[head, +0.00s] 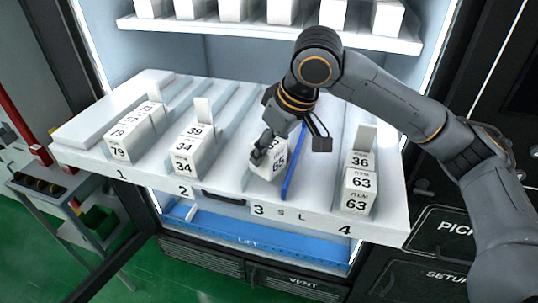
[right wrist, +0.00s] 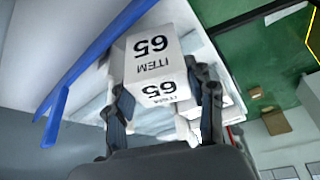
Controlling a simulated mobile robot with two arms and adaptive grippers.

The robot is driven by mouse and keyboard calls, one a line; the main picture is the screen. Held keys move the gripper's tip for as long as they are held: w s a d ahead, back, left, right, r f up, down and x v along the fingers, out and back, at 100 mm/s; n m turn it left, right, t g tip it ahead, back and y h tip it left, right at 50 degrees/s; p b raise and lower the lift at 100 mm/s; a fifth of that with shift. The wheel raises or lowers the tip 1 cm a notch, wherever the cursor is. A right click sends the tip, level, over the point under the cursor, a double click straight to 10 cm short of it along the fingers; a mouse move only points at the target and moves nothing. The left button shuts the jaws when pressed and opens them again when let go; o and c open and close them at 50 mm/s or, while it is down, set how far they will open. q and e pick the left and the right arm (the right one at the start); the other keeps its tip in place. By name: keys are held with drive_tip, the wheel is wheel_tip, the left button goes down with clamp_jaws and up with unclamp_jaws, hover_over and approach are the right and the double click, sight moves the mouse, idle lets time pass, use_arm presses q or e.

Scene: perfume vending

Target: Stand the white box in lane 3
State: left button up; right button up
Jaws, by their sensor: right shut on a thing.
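The white box marked ITEM 65 (head: 267,167) is at the front part of lane 3 on the pulled-out white shelf (head: 229,206). It looks tilted compared with the boxes in the other lanes. I cannot tell whether its base touches the lane. My right gripper (head: 270,148) reaches down on it from above and behind, and covers part of its top. In the right wrist view the box (right wrist: 153,60) sits between the two fingers (right wrist: 165,105), which are shut on its sides. My left gripper is not in view.
A blue divider (head: 291,172) stands close at the right of the box. White boxes marked 79 (head: 119,146), 34 (head: 185,163) and 63 (head: 358,191) stand in lanes 1, 2 and 4. An upper shelf (head: 270,34) with several boxes is behind my arm.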

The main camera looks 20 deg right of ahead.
wheel_tip(320, 180, down, 3)
drive_tip(key=shift+r, duration=0.15)
drive_tip(key=shift+w+f, duration=0.1)
drive_tip(key=shift+f, duration=0.15)
drive_tip(key=o, duration=1.2)
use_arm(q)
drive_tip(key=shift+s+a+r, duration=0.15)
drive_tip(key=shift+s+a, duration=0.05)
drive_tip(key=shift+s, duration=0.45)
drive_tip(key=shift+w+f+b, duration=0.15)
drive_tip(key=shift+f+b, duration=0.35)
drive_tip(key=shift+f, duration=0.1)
use_arm(e)
drive_tip(key=v, duration=1.2)
drive_tip(key=shift+f, duration=0.1)
